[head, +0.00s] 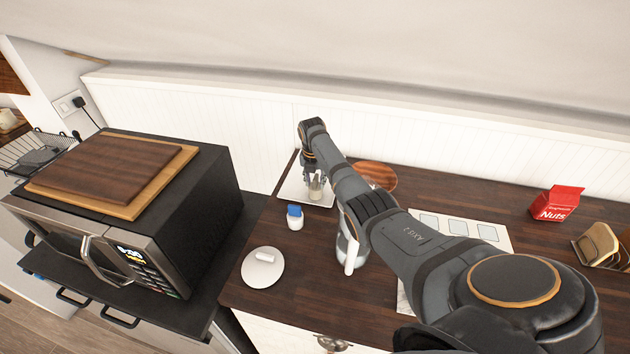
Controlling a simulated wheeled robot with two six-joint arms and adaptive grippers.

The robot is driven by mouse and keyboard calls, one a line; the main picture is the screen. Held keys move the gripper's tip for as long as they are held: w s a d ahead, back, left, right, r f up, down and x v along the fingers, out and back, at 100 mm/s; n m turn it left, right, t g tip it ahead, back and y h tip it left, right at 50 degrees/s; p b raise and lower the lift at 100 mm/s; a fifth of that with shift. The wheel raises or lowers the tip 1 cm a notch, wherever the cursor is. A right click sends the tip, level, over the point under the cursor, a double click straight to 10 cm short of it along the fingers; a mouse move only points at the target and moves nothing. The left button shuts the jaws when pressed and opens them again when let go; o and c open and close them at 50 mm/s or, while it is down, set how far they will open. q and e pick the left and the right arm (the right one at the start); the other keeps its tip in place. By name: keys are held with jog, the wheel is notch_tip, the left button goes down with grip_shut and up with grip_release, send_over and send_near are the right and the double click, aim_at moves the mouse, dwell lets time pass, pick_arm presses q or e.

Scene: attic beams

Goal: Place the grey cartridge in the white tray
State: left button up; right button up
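The white tray (289,192) lies on the dark wooden counter near the back wall. My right gripper (314,182) points down over it, with its arm reaching in from the lower right. A small pale grey cylinder, seemingly the grey cartridge (316,190), stands upright between its fingers. The fingers appear shut on it. Its lower end is over the tray, but I cannot tell whether it touches the tray floor. The arm and fingers hide part of the tray. My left gripper is not in view.
A bottle with a blue cap (294,217) stands just in front of the tray. A white plate (259,275) bears a white cylinder (265,257). A clear jug (348,250) and round wooden board (380,174) flank my arm. A red nuts packet (557,203) is right; a microwave (190,225), left.

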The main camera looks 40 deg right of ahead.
aim_at(314, 190)
jog(key=shift+r, duration=0.2)
notch_tip(314, 190, up, 12)
jog(key=s+a+b, duration=0.1)
jog(key=b, duration=0.1)
jog(key=shift+a, duration=0.2)
jog(key=shift+s+f, duration=0.1)
